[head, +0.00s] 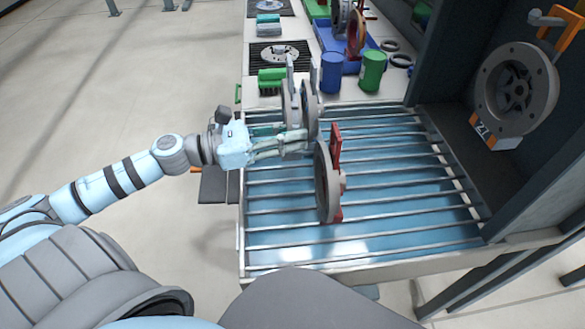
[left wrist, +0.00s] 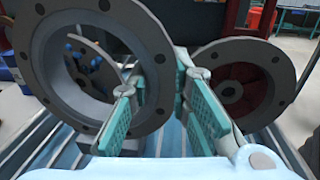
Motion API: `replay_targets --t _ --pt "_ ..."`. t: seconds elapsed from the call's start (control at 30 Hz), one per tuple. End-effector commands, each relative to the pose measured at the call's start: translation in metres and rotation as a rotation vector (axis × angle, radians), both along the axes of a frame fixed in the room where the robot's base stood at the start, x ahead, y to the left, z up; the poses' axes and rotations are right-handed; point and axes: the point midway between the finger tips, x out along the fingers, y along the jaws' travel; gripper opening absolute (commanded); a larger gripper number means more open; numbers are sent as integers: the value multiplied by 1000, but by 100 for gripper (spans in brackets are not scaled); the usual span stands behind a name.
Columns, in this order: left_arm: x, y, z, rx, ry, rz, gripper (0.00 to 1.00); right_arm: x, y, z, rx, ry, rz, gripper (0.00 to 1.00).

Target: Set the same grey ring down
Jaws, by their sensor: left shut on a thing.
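The grey ring (head: 289,110) stands upright at the far left of the roller bed; two close grey discs show there. In the left wrist view the ring (left wrist: 48,62) fills the left side, with bolt holes around its rim. My left gripper (head: 303,142) is shut on the ring's near edge; in the left wrist view its teal fingers (left wrist: 162,95) lie either side of the rim. I cannot tell whether the ring's bottom touches the rollers. My right gripper is not in view.
A grey flange on a red stand (head: 326,182) stands close by on the roller bed (head: 400,215). The bed's near part is clear. A blue cup (head: 332,73) and green cup (head: 373,71) stand beyond. Another flange (head: 516,88) is at the right, beside an orange hook (head: 562,22).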

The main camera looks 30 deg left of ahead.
Motion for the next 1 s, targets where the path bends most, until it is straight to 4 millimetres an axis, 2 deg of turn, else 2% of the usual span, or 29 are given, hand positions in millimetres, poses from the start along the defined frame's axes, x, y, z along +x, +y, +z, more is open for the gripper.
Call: replay_targets --t 0.27,0.6,0.63,0.73,1.0 --pt "0 -1 -45 -3 0 -1 0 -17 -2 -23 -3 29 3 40" --pt "0 -1 -47 -1 -1 -3 0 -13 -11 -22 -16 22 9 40" --pt "0 -1 -47 0 0 -3 21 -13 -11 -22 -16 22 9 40" --pt "0 -1 -46 0 0 -3 37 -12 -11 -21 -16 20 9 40" --pt "0 -1 -46 0 0 -3 38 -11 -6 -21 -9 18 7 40"
